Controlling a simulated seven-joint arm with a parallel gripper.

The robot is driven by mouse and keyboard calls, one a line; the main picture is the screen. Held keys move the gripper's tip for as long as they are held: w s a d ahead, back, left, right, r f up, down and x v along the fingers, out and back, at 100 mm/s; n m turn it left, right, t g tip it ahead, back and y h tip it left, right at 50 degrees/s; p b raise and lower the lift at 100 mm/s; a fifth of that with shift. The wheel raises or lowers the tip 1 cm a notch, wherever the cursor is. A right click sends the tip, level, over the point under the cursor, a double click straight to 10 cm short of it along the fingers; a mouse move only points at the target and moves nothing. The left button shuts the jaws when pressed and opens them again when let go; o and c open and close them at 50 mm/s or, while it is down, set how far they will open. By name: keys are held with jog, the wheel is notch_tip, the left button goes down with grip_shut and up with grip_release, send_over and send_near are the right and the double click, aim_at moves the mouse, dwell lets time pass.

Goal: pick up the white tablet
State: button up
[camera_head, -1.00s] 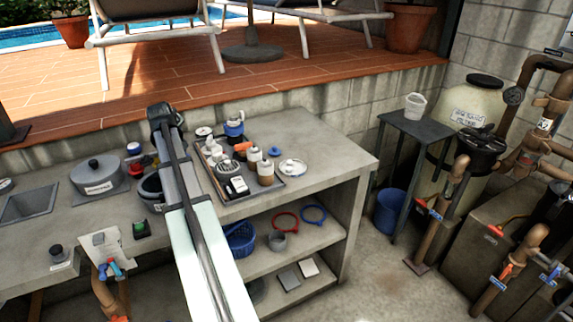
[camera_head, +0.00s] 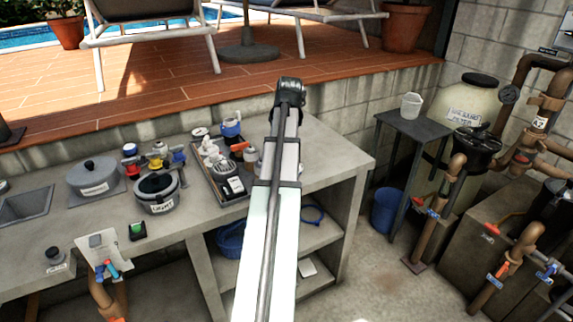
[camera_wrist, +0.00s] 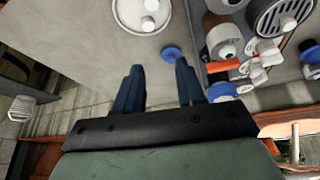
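In the wrist view, a round white dish (camera_wrist: 128,14) lies on the grey counter at the top edge, partly cut off. Small round white pieces (camera_wrist: 149,23) show on it; one looks like the white tablet, but I cannot tell which piece it is. My gripper (camera_wrist: 158,68) is open and empty, its two dark blue fingers apart and pointing toward the dish, short of it. A blue disc (camera_wrist: 171,53) lies on the counter just beyond the fingertips, between them and the dish. In the head view my arm hides the dish and the gripper.
A tray of bottles and a blue-topped container (camera_head: 231,128) stands left of my arm. Further left are a grey pot (camera_head: 157,195) and a lidded pan (camera_head: 93,178). A dark stand with a white cup (camera_head: 411,104) is at right. The counter's right end is bare.

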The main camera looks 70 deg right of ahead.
jog(key=shift+m, duration=0.3)
jog(key=shift+s+a+f+x, duration=0.15)
jog(key=shift+s+x, duration=0.35)
jog(key=shift+x, duration=1.65)
jog(key=shift+s+a+f+x, duration=0.15)
jog(key=shift+s+x, duration=0.3)
jog(key=shift+x, duration=1.65)
jog(key=shift+s+a+f+x, duration=0.15)
jog(key=shift+s+x, duration=0.35)
jog(key=shift+x, duration=1.65)
grip_shut()
